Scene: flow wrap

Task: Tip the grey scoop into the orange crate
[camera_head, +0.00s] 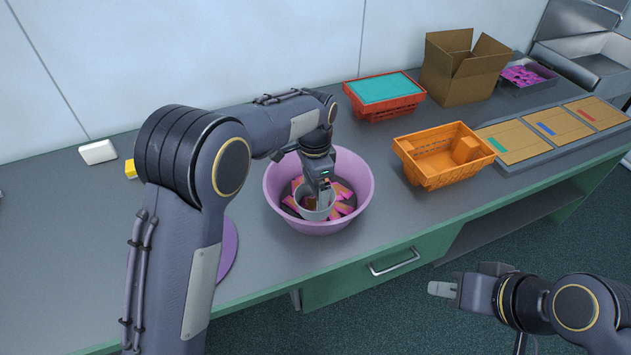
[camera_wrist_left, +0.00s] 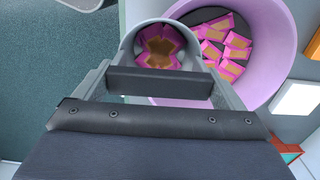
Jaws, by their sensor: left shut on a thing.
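The grey scoop (camera_head: 314,210) is in the lilac bowl (camera_head: 362,182), among pink-and-brown wrapped packets (camera_head: 341,190). In the left wrist view the scoop (camera_wrist_left: 127,56) holds several packets (camera_wrist_left: 160,47), with more packets (camera_wrist_left: 228,48) in the bowl beside it. My left gripper (camera_head: 321,191) is shut on the scoop; its grip point is partly hidden. The orange crate (camera_head: 452,178) stands to the right of the bowl, apart from the scoop. An orange block shows inside it. My right gripper (camera_head: 445,288) is away from these things, in front of the bench; its finger gap is unclear.
A red crate with a teal top (camera_head: 384,95) and an open cardboard box (camera_head: 462,70) stand behind. Wooden panels (camera_head: 515,138) lie right of the orange crate. A white block (camera_head: 97,152) lies far left. Bare bench separates bowl and orange crate.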

